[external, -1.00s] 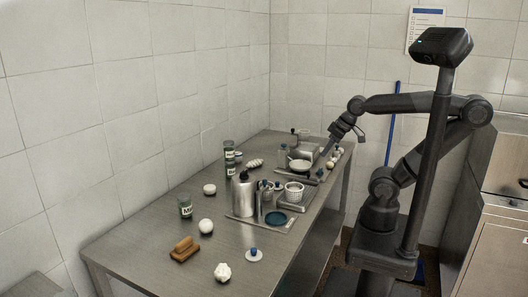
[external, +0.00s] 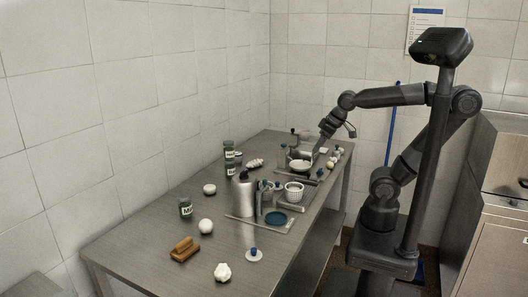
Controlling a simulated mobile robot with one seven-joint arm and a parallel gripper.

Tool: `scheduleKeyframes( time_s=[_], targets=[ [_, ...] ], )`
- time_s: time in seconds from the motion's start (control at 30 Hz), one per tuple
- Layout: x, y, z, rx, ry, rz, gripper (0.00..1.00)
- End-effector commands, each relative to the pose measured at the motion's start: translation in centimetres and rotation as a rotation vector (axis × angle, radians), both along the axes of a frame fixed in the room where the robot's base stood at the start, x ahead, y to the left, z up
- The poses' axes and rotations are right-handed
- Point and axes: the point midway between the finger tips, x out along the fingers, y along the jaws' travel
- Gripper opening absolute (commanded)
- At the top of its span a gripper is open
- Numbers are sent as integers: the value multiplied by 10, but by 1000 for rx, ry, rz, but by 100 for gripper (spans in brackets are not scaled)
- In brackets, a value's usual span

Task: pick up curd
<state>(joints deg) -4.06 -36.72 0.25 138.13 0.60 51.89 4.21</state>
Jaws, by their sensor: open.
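Several white pieces could be the curd, and I cannot tell which one is. A lumpy white piece (external: 222,271) lies at the near end of the steel table, and a smooth white ball (external: 206,226) lies behind it. A braided white piece (external: 255,163) lies near the wall. A pale bowl (external: 299,166) stands at the far end; its contents are too small to make out. My gripper (external: 316,154) is open, low over the far end, just right of and behind the bowl. Its fingertips are small and partly hidden.
A metal bottle (external: 243,194), a white perforated basket (external: 294,191) and a blue-green round dish (external: 276,218) crowd the middle. A wooden brush-like block (external: 184,249) and a jar (external: 185,207) stand nearer. Small pale items (external: 331,161) lie right of my gripper. The near table end has free room.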

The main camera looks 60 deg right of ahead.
Motion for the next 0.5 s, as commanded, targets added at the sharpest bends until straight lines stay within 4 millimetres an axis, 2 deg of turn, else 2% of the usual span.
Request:
scheduleKeyframes(
  time_s=[0.1, 0.27, 0.5],
  targets=[
    [33, 29, 10, 33, 36, 15, 61],
    [73, 74, 17, 75, 84, 24, 61],
    [125, 159, 13, 129, 161, 33, 61]
  ],
)
